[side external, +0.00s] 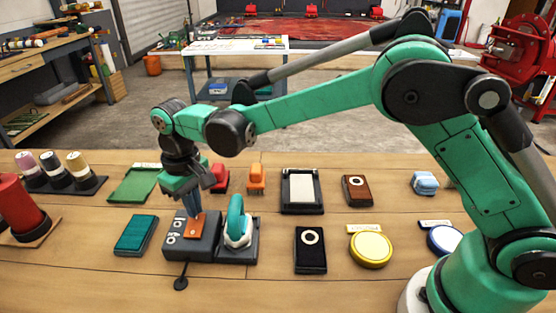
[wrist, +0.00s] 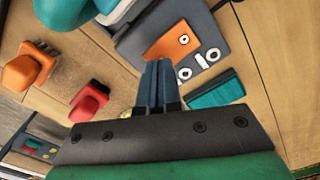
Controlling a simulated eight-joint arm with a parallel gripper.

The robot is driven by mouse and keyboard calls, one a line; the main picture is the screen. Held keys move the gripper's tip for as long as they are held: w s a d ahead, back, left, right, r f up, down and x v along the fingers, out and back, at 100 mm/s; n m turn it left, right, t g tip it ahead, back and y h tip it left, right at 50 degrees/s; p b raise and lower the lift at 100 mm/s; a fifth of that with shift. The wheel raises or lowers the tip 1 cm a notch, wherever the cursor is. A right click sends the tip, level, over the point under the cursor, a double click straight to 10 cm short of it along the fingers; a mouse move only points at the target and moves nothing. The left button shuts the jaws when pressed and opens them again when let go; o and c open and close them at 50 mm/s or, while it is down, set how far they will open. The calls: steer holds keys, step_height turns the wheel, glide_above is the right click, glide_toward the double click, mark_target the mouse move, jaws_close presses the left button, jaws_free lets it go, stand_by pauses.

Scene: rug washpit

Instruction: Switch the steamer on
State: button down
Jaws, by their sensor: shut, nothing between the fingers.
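The steamer has a dark grey base (side external: 208,252) with a teal-handled white head (side external: 236,230) resting on its right part. An orange plate (side external: 201,229) lies on the left part of the base, with white ring and bar marks beside it. In the wrist view the orange plate (wrist: 168,46) shows just past my fingers, with a white-ringed dot on it. My gripper (side external: 192,214) points down over the base at the orange plate's back edge. Its fingers are together and empty, also in the wrist view (wrist: 160,66). I cannot tell whether the tips touch the plate.
A teal block (side external: 136,234) lies left of the steamer. Red (side external: 219,178) and orange (side external: 256,180) objects stand behind it. A black block (side external: 310,250) and a yellow round tin (side external: 370,249) lie to the right. A cord end (side external: 181,284) lies in front.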

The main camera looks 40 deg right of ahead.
mark_target(200, 216)
steer(key=shift+f, duration=0.6)
steer(key=shift+r, duration=3.55)
steer(key=shift+d+r, duration=0.2)
steer(key=shift+d, duration=0.1)
steer(key=s+d+r+m+t, duration=0.2)
steer(key=s+d+r+t, duration=0.3)
steer(key=d, duration=0.4)
steer(key=s+d+f+m+t, duration=0.1)
steer(key=s+d+f+t, duration=0.1)
steer(key=s+d, duration=0.4)
steer(key=s+f, duration=0.1)
steer(key=s, duration=0.1)
steer(key=shift+s+d, duration=0.4)
